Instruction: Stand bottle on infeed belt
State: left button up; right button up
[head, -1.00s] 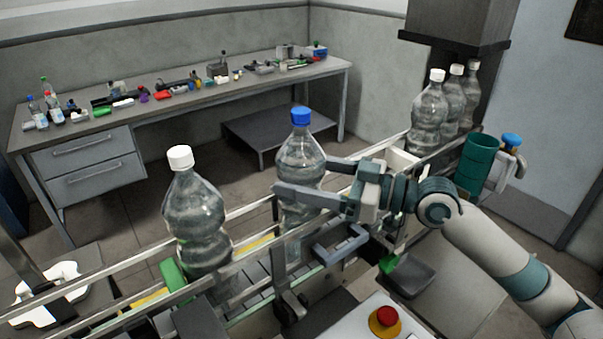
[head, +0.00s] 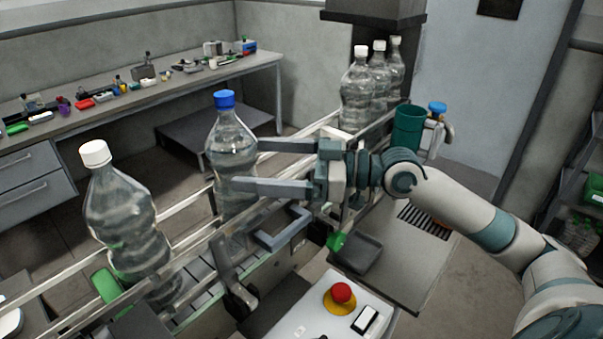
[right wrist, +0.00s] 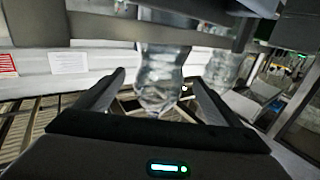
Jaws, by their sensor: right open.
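The blue-capped clear bottle (head: 231,143) stands upright between the rails of the infeed belt (head: 196,289). My right gripper (head: 246,165) comes at it from the right, its jaws open and level. In the head view the near finger crosses in front of the bottle, and the far fingertip ends at its right edge. In the right wrist view a clear bottle (right wrist: 160,80) shows between and beyond the spread fingers. The blue-capped bottle's base is partly hidden by the near rail. My left gripper is not in view.
A white-capped bottle (head: 120,217) stands to the left on the belt line. Three white-capped bottles stand at the back, the front one (head: 356,92) clearest. A green cup (head: 408,130) and red stop button (head: 342,291) are near my right arm.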

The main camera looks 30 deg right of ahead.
jog(key=b+v, duration=0.4)
jog(key=v, duration=0.2)
jog(key=shift+s+d+f+b, duration=0.15)
jog(key=shift+s+d+b, duration=0.1)
jog(key=shift+b, duration=0.15)
jog(key=shift+s+d+r, duration=0.2)
jog(key=shift+s+d, duration=0.05)
dwell(1.2)
